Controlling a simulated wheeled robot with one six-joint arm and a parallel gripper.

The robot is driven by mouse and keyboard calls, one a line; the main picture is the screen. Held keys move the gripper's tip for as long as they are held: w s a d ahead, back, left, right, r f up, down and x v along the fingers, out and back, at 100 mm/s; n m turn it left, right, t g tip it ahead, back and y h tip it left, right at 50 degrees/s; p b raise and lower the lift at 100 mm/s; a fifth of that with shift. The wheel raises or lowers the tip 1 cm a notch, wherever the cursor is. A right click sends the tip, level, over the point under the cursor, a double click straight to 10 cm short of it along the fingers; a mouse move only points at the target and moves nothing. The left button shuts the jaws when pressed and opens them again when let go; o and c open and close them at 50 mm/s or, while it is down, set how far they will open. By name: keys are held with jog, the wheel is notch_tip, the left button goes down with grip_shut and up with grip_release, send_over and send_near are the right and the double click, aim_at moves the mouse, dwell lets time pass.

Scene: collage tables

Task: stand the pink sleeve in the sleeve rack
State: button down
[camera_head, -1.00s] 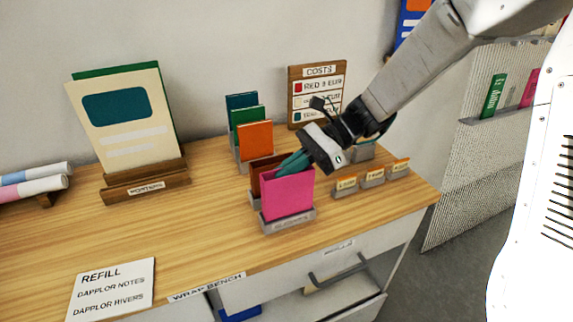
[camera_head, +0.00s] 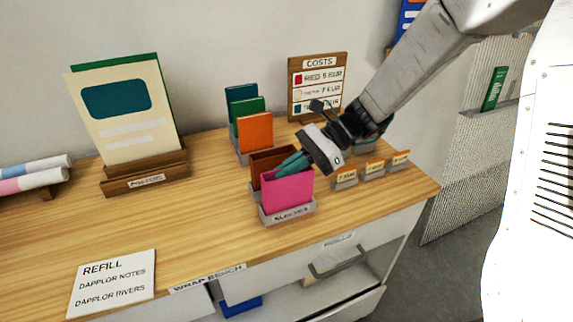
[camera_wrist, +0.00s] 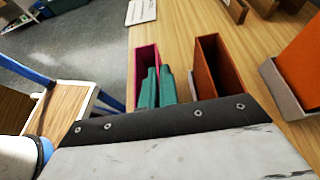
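The pink sleeve (camera_head: 287,194) stands upright in the front of the grey sleeve rack (camera_head: 291,215), its lower part behind the rack's front wall. It is open-topped in the wrist view (camera_wrist: 133,80). My gripper (camera_head: 288,162) reaches down from the right at its top. In the wrist view, its two teal fingers (camera_wrist: 158,86) are close together at the sleeve's right wall, one inside and one outside, pinching it. The fingertips are hidden by the sleeve in the head view. A brown sleeve (camera_head: 268,162) stands just behind in the same rack.
Orange (camera_head: 256,133), green and teal cards stand in a holder behind. A poster stand (camera_head: 146,182) is at left and a costs board (camera_head: 317,62) at the back. Small labelled card holders (camera_head: 374,174) are to the right. The bench's front left is clear except a refill card (camera_head: 112,284).

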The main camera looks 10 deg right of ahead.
jog(key=shift+f, duration=0.2)
jog(key=c, duration=1.6)
grip_release()
jog(key=v, duration=0.7)
jog(key=shift+d+r, duration=0.15)
jog(key=shift+d, duration=0.2)
jog(key=s+d+r+n+t+h, duration=0.1)
jog(key=s+d+n+h, duration=0.3)
jog(key=s, duration=0.3)
jog(key=s+d+r+n+t+h, duration=0.2)
jog(key=s+d+n+h, duration=0.2)
jog(key=s, duration=0.4)
jog(key=s+d+r+n+t+h, duration=0.2)
jog(key=s+d+n+h, duration=0.2)
jog(key=s+d+n, duration=0.1)
jog(key=shift+s+d+r+n, duration=0.1)
jog(key=shift+s+d+n, duration=0.1)
jog(key=shift+s+n, duration=0.4)
jog(key=shift+s+d+r+n, duration=0.15)
jog(key=shift+s+n, duration=0.15)
jog(key=shift+s, duration=0.5)
